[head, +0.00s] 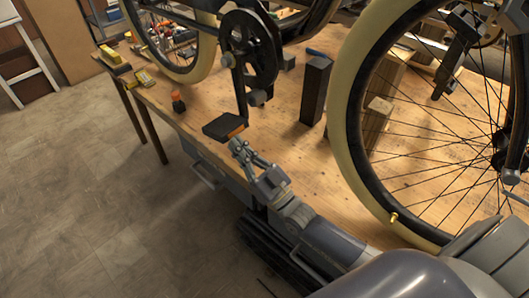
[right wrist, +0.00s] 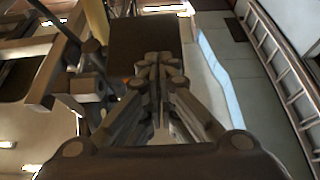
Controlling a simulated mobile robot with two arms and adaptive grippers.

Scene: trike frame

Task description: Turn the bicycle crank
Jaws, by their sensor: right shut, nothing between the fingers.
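The crank arm (head: 239,92) hangs down from the dark chainring (head: 251,48) at the top middle of the head view. At its lower end is a flat dark pedal (head: 222,127) with an orange edge. My right gripper (head: 237,144) is shut and empty, its fingertips close to the pedal's near edge. In the right wrist view, the closed fingertips (right wrist: 157,62) lie in front of the dark pedal (right wrist: 143,38), and they hide part of it. I cannot tell whether they touch it. My left gripper is not in view.
A large cream-tyred wheel (head: 352,110) stands at the right, and another wheel (head: 205,55) is behind the crank. A dark upright block (head: 315,90) stands on the wooden table (head: 285,150). A small orange-capped bottle (head: 178,102) stands near the left edge. Floor is clear left.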

